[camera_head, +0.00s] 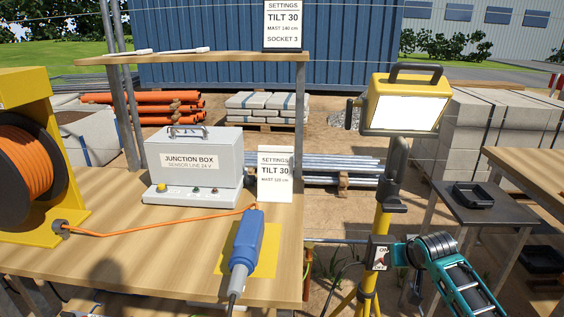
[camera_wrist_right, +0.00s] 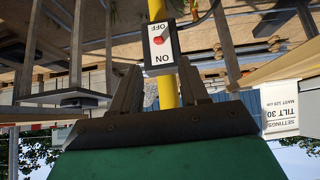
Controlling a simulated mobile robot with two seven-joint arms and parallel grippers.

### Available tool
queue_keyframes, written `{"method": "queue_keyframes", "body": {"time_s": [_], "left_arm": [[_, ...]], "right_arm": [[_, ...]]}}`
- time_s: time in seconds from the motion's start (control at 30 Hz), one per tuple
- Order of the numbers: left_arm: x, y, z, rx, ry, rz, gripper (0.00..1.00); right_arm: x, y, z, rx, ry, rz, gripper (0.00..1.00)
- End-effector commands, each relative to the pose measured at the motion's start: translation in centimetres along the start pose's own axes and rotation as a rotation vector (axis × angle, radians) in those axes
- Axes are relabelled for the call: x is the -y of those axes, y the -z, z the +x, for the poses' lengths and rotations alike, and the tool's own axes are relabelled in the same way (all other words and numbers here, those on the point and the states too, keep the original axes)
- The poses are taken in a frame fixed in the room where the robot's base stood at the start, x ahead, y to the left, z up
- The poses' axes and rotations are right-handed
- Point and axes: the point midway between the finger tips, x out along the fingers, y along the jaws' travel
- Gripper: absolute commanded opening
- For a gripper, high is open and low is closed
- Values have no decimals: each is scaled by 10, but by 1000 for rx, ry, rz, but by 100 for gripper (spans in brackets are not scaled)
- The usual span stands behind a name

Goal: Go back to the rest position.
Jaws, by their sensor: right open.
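My right gripper (camera_head: 399,253) is at the end of the teal arm, close beside the switch box (camera_head: 380,253) on the yellow lamp mast (camera_head: 383,215). In the right wrist view, which is upside down, my right gripper (camera_wrist_right: 160,88) has its two fingers apart with nothing held between them. The yellow mast (camera_wrist_right: 160,12) and the switch box (camera_wrist_right: 160,42), with its red switch and ON and OFF labels, lie beyond the fingertips. Touch cannot be told. The work lamp (camera_head: 405,102) on top has a bright white face. My left gripper is out of view.
A wooden bench (camera_head: 150,270) at left carries a junction box (camera_head: 195,165), a settings card (camera_head: 275,175), a blue connector (camera_head: 245,245) with orange cable, and a yellow cable reel (camera_head: 30,150). A dark side table (camera_head: 480,205) with a black tray (camera_head: 476,193) stands at right.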

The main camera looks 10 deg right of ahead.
Motion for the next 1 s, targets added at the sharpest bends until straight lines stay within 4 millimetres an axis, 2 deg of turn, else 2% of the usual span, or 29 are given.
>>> {"method": "queue_keyframes", "body": {"time_s": [0.17, 0.27, 0.4, 0.5, 0.6, 0.7, 0.8, 1.0], "left_arm": [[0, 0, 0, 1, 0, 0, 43], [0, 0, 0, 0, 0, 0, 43], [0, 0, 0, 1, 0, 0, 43], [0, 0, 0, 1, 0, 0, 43], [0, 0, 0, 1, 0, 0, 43], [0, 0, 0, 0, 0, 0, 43], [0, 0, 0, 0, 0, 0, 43], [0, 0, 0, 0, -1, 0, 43]], "right_arm": [[29, -62, 8, -18, 51, -88, 45], [54, -113, 3, -51, 103, -157, 45], [87, -181, -18, -110, 181, -235, 45], [107, -222, -42, -155, 231, -269, 45], [122, -254, -68, -196, 271, -291, 45], [131, -274, -91, -233, 296, -302, 45], [136, -285, -106, -258, 308, -309, 45], [138, -289, -114, -272, 314, -311, 45]]}}
